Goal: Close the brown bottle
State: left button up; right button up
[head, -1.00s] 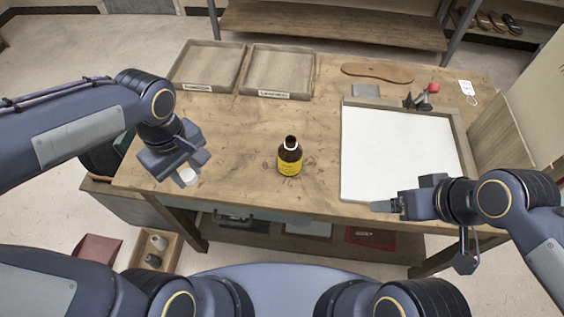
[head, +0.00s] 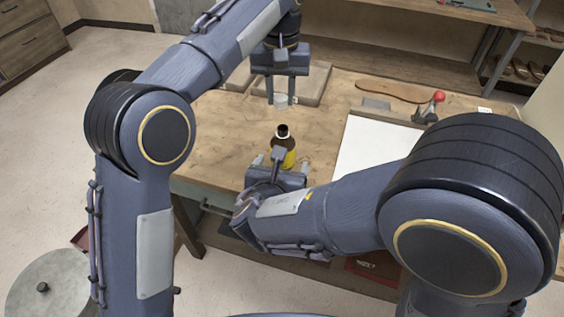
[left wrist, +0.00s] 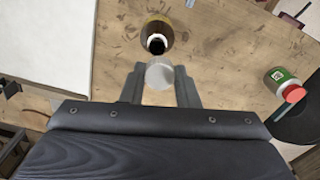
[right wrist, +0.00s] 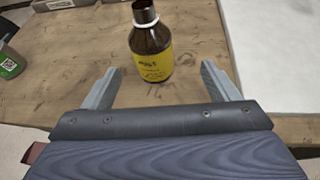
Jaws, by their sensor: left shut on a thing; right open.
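The brown bottle (head: 283,141) has a yellow label and stands upright on the table. Its dark neck is open, with a white ring around it; it also shows in the right wrist view (right wrist: 151,50). My left gripper (head: 281,101) is shut on a whitish cap (left wrist: 160,73), held in the air above the table and apart from the bottle. In the left wrist view the bottle (left wrist: 157,33) is just beyond the cap. My right gripper (right wrist: 160,85) is open and low, its fingers spread to either side in front of the bottle, not touching it. In the head view my right arm hides the bottle's lower part.
A white mat (head: 365,148) lies right of the bottle. A shoe sole (head: 395,91) and a red-knobbed tool (head: 432,107) are behind it. Wooden trays (head: 316,82) stand at the back, partly behind my left arm. A green-labelled container with a red lid (left wrist: 287,85) stands apart.

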aim_at(284, 146)
pick_arm(q)
jog(key=shift+d, duration=0.25)
pick_arm(e)
jog(key=shift+a+n, duration=0.4)
jog(key=shift+a, duration=0.2)
jog(key=x, duration=1.2)
jog(key=shift+r, duration=0.1)
jog(key=shift+c, duration=0.2)
jog(key=c, duration=1.4)
pick_arm(q)
jog(key=shift+f, duration=2.5)
jog(key=shift+f, duration=0.9)
